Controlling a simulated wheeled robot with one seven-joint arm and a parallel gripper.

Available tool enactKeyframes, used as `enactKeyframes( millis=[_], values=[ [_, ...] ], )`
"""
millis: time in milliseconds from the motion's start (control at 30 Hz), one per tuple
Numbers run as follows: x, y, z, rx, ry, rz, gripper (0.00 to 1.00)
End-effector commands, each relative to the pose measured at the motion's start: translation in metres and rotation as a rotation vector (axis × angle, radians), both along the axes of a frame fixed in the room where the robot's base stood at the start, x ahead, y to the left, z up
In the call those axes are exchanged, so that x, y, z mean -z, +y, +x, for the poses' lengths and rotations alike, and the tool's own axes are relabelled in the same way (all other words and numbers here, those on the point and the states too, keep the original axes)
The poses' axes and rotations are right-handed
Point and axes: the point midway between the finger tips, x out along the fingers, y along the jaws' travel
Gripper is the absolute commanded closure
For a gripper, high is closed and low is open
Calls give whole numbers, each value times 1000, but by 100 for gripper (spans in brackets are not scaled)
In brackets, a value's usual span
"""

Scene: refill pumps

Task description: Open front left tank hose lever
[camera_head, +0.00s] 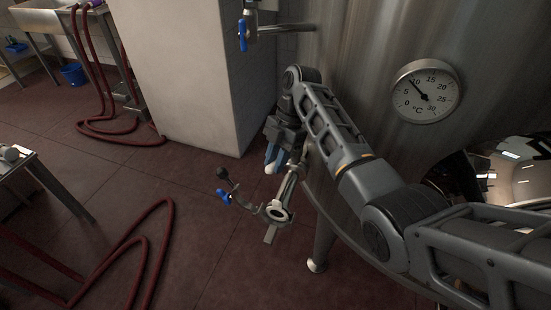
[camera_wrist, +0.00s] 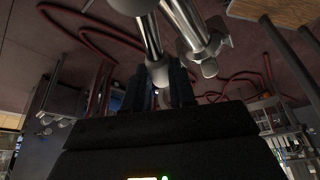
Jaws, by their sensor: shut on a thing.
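The steel tank (camera_head: 345,60) fills the right of the head view. A metal outlet pipe (camera_head: 290,185) runs from its lower left side down to a round fitting (camera_head: 278,211). A blue lever (camera_head: 271,153) with a pale tip stands by the top of this pipe, right under my gripper (camera_head: 276,140). My gripper is shut on this blue lever; the grip itself is partly hidden by the wrist. In the wrist view, my dark fingers (camera_wrist: 172,88) close by a shiny metal pipe (camera_wrist: 150,35), and the lever between them is hard to make out.
A smaller blue handle (camera_head: 223,197) and a black knob (camera_head: 222,172) stick out left of the fitting. Another blue-handled valve (camera_head: 243,32) is higher up. A white block (camera_head: 180,70) stands behind. Red hoses (camera_head: 150,235) lie on the floor. A dial gauge (camera_head: 427,91) is on the tank.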

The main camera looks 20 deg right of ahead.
Motion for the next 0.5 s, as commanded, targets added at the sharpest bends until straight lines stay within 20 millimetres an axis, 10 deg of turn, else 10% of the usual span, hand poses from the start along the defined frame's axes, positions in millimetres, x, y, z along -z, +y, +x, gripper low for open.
enactKeyframes(
  millis=[67,100,500],
  values=[
    [0,1,0,-1,2,0,100],
    [0,1,0,-1,2,0,74],
    [0,0,0,2,1,0,49]
  ],
)
